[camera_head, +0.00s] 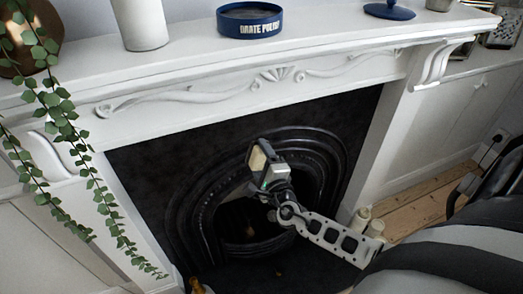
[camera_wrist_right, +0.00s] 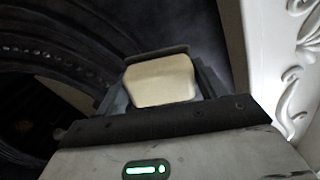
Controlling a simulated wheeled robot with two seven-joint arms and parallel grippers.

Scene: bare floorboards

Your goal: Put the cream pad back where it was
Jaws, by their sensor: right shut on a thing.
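The cream pad (camera_head: 257,158) is held in my right gripper (camera_head: 264,160), in front of the dark fireplace and below the mantel shelf. In the right wrist view the cream pad (camera_wrist_right: 160,79) sits between the two fingers of the right gripper (camera_wrist_right: 158,85), which is shut on it. A dark edge shows just behind the pad there. My left gripper is not in either view.
The white mantel shelf (camera_head: 190,61) carries a blue round bowl (camera_head: 249,22), a white vase (camera_head: 139,24), a blue lid-like object (camera_head: 389,11) and a trailing plant (camera_head: 62,115). Shelf room is clear between the bowl and the blue lid. Cream candles (camera_head: 367,222) stand right of the fireplace.

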